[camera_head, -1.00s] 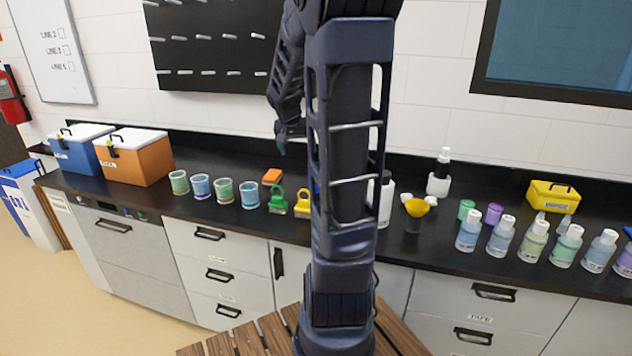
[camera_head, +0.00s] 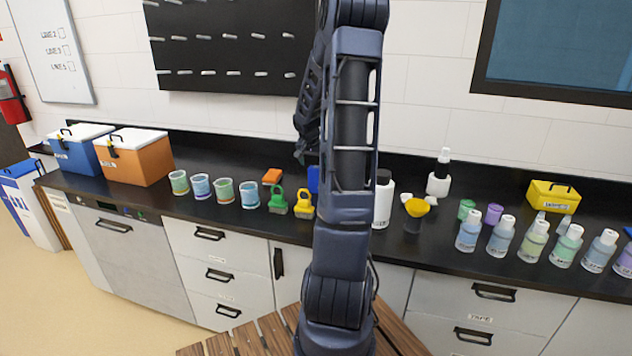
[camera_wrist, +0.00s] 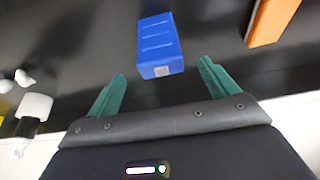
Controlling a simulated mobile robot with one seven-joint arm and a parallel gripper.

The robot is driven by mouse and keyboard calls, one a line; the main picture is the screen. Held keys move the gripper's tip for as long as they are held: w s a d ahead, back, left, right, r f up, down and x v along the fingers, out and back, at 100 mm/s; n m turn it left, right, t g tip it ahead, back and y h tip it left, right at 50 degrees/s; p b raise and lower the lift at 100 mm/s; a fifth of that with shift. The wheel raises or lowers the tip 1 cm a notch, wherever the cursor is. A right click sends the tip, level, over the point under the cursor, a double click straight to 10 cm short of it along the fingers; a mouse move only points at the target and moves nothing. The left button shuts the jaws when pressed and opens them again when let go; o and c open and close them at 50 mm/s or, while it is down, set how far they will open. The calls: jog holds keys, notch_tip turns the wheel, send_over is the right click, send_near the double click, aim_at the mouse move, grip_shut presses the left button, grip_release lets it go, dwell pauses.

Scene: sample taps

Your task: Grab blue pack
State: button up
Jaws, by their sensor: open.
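The blue pack (camera_wrist: 158,45) is a ribbed blue block on the black counter. In the wrist view it lies just beyond my fingertips, roughly centred between them, and no finger touches it. In the head view only a sliver of the blue pack (camera_head: 313,180) shows, the rest hidden behind my arm. My gripper (camera_wrist: 163,82) is open and empty, its two green fingers spread apart. In the head view my gripper (camera_head: 300,155) hangs above the back of the counter, partly hidden by my arm.
An orange block (camera_wrist: 270,20) lies to the right of the pack in the wrist view. Several cups and bottles line the black counter (camera_head: 330,232).

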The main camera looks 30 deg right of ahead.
aim_at(316, 179)
jog(key=shift+x, duration=3.85)
jog(key=shift+w+d, duration=0.1)
jog(key=shift+w, duration=0.05)
jog(key=shift+r, duration=0.1)
jog(key=c, duration=1.2)
